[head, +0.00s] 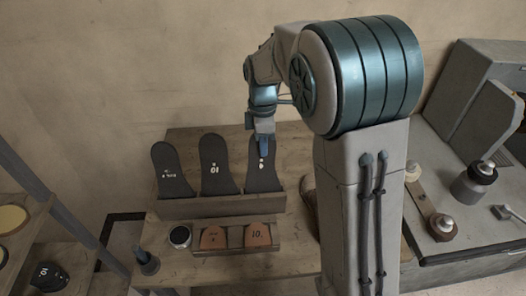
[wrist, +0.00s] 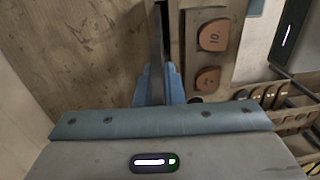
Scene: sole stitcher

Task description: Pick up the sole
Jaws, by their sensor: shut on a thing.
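Three dark soles stand upright in a row in a wooden rack (head: 222,207) in the head view: the left sole (head: 170,172), the middle sole (head: 214,160) and the right sole (head: 262,176). Each has white markings; the middle one reads 10. My gripper (head: 263,146) is at the upper part of the right sole and shut on it. In the wrist view my gripper's blue fingers (wrist: 158,88) close on the thin dark sole (wrist: 159,30), seen edge-on. Its lower end seems to be still in the rack.
Two brown heel pieces (head: 257,235) sit in a small holder in front of the rack, and also show in the wrist view (wrist: 213,35). A round white-topped item (head: 180,236) and a dark peg (head: 145,262) stand to their left. A grey machine (head: 483,95) is at right.

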